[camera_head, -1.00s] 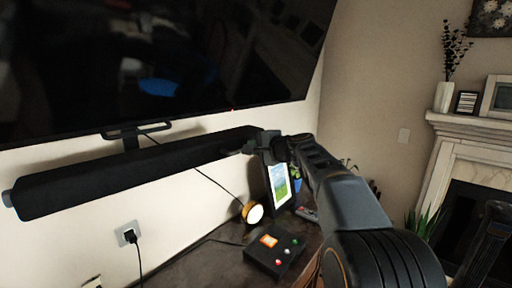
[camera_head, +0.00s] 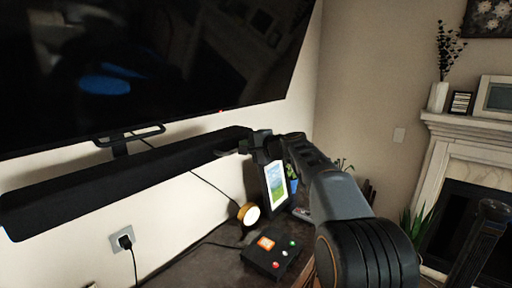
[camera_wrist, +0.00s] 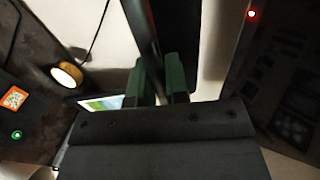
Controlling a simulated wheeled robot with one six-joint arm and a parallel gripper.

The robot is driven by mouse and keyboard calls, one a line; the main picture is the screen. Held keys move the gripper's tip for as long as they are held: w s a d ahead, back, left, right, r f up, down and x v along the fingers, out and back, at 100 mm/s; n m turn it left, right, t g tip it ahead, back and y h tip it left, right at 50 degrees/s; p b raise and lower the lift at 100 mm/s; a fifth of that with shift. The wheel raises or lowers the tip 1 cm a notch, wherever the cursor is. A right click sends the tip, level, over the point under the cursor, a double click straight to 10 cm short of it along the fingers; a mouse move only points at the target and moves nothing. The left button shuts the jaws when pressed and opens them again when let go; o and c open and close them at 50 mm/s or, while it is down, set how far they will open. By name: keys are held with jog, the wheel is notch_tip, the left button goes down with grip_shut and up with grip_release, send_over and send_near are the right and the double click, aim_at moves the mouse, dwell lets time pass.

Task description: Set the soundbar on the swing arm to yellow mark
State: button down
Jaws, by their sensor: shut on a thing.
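The soundbar (camera_head: 120,178) is a long dark bar under the TV, running from the left picture edge to my gripper. Its swing arm (camera_head: 120,146) shows partly as a dark bracket between the TV and the bar. My gripper (camera_head: 240,146) is at the bar's right end. In the wrist view the green-padded fingers of my gripper (camera_wrist: 160,85) close around a narrow dark piece (camera_wrist: 146,40), which looks like part of the soundbar. The exact contact is hard to see. I cannot make out a yellow mark.
The TV (camera_head: 160,70) hangs just above the bar. Below are a round lamp (camera_head: 249,214), a picture frame (camera_head: 276,185) and a black button box (camera_head: 272,256) on a dark tabletop. A wall socket (camera_head: 123,240) is at lower left. A fireplace (camera_head: 450,180) stands at right.

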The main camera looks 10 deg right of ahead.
jog(key=shift+s, duration=0.15)
jog(key=c, duration=1.4)
grip_release()
jog(key=shift+s+d, duration=0.15)
jog(key=shift+s, duration=0.1)
jog(key=shift+o, duration=1.3)
jog(key=shift+w, duration=0.1)
jog(key=b+v, duration=0.4)
jog(key=v, duration=0.9)
jog(key=shift+s+d, duration=0.15)
jog(key=shift+s, duration=0.25)
jog(key=shift+r, duration=0.1)
